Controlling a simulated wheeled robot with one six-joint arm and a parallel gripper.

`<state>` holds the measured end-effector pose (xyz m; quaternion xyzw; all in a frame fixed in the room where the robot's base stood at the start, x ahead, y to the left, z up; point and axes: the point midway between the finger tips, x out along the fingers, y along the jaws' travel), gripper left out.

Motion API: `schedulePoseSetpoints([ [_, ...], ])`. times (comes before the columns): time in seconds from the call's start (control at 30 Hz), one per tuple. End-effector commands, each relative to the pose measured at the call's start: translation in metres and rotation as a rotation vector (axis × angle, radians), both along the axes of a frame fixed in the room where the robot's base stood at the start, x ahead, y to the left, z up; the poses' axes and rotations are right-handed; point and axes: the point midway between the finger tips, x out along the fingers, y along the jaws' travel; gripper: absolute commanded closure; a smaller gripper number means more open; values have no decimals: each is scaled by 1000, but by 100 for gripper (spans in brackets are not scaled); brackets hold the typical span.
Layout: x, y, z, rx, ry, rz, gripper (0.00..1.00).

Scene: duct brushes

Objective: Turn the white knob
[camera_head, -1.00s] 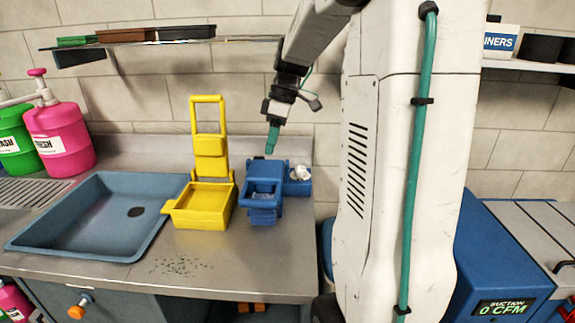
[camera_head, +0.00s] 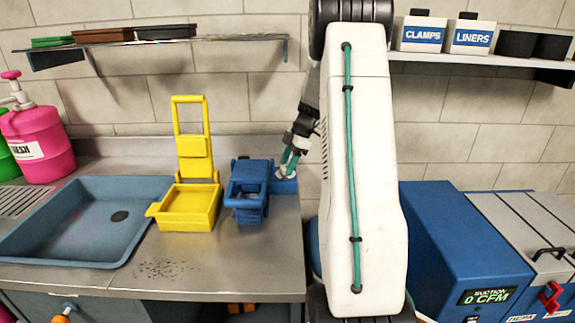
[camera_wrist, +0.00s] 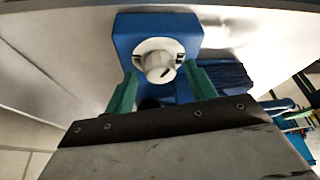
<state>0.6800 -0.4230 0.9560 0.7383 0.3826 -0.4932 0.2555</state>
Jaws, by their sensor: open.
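The white knob (camera_wrist: 158,66) sits on a blue block in the wrist view, with a dark mark on its face and a pale ring around it. My gripper (camera_wrist: 161,88) is open, its two green fingers reaching either side of the knob's near edge. I cannot tell whether they touch it. In the head view my gripper (camera_head: 289,164) is at the blue machine's right side, over the white knob (camera_head: 286,173), which is partly hidden by the fingers. The blue machine (camera_head: 247,190) stands on the steel counter.
A yellow machine (camera_head: 188,205) with an upright frame stands left of the blue one. A blue-grey sink (camera_head: 80,235) is further left. A shelf (camera_head: 150,44) hangs above. A blue suction unit (camera_head: 465,250) stands at the right. The counter's front is clear apart from dark specks.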

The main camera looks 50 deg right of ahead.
Motion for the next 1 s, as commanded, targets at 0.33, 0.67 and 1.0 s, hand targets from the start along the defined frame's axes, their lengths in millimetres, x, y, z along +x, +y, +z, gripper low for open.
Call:
schedulePoseSetpoints([
  [0.33,2,4,-9,0,0,0,44],
  [0.67,2,3,-9,0,0,-1,89],
  [1.0,1,3,-8,-1,0,-79,89],
])
